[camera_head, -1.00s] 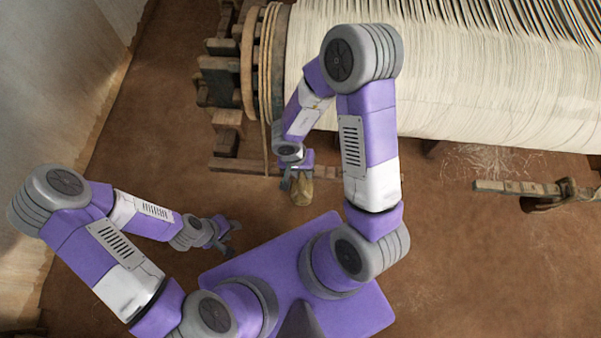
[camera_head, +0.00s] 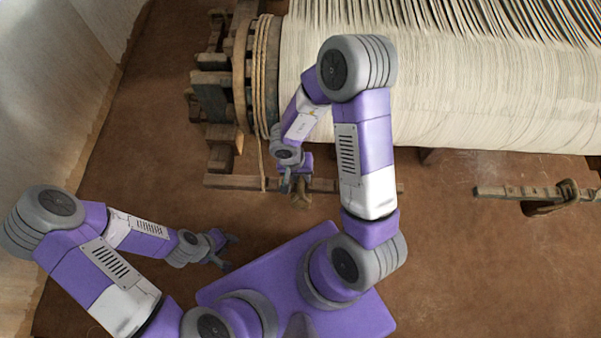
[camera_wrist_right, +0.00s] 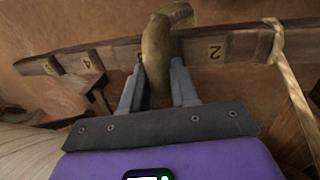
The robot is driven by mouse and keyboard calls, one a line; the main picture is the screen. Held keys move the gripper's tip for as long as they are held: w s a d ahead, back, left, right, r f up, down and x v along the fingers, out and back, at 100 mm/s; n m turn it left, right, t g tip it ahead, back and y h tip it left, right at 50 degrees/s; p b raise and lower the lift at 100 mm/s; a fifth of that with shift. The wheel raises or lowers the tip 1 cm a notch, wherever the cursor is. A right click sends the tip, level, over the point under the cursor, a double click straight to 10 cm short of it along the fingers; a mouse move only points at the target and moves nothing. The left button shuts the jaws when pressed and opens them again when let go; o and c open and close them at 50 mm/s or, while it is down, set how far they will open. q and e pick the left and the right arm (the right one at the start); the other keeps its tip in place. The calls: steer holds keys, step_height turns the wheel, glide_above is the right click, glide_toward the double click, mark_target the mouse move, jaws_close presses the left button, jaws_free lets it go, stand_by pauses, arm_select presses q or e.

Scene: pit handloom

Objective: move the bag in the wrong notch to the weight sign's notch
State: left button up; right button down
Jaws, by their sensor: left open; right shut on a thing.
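My right gripper (camera_head: 295,186) is shut on a brown bag (camera_head: 300,201) beside the notched wooden bar (camera_head: 230,182). In the right wrist view the bag (camera_wrist_right: 158,55) stands between the fingers (camera_wrist_right: 158,85) and overlaps the bar (camera_wrist_right: 235,45). I cannot tell whether it rests in a notch. No weight sign can be made out. My left gripper (camera_head: 228,252) is open and empty, low on the left, away from the bar.
A rope (camera_head: 262,150) comes down across the bar's left part; it also shows in the right wrist view (camera_wrist_right: 288,75). The warp roller (camera_head: 450,95) lies behind my right arm. A second bar (camera_head: 500,192) with a brown looped thing (camera_head: 550,207) is at right. Bare floor lies between.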

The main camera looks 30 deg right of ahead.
steer(key=shift+f, duration=0.15)
steer(key=shift+f+p, duration=0.25)
steer(key=shift+p, duration=0.15)
stand_by(0.8)
steer(key=c, duration=0.8)
jaws_free()
steer(key=r+p, duration=0.1)
steer(key=r, duration=0.1)
steer(key=a+r+p, duration=0.1)
steer(key=r+p, duration=0.1)
steer(key=r, duration=0.1)
steer(key=r+p, duration=0.2)
steer(key=shift+w+a+r, duration=0.15)
steer(key=shift+w+r, duration=0.05)
steer(key=shift+w, duration=0.2)
